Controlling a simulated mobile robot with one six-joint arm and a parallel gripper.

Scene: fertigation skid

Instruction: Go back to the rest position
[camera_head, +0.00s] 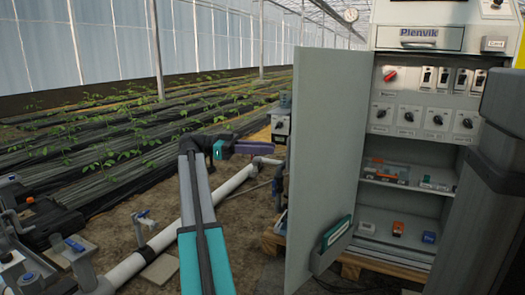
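My arm rises from the bottom centre of the head view as a grey and teal link and bends at a dark joint. My gripper (265,148) is at its end, pointing right, a dark purplish shape left of the open cabinet door (328,150). It appears apart from the door, with the pipe and soil behind it. Its fingers are too small to tell whether they are open or shut, and I see no object clearly held in it.
The grey cabinet (415,85) stands open at right, with a red-handled switch (390,75), several black knobs and small parts on shelves. A white pipe (235,180) with a blue-handled valve (143,215) crosses the soil. Planted rows (120,135) lie behind.

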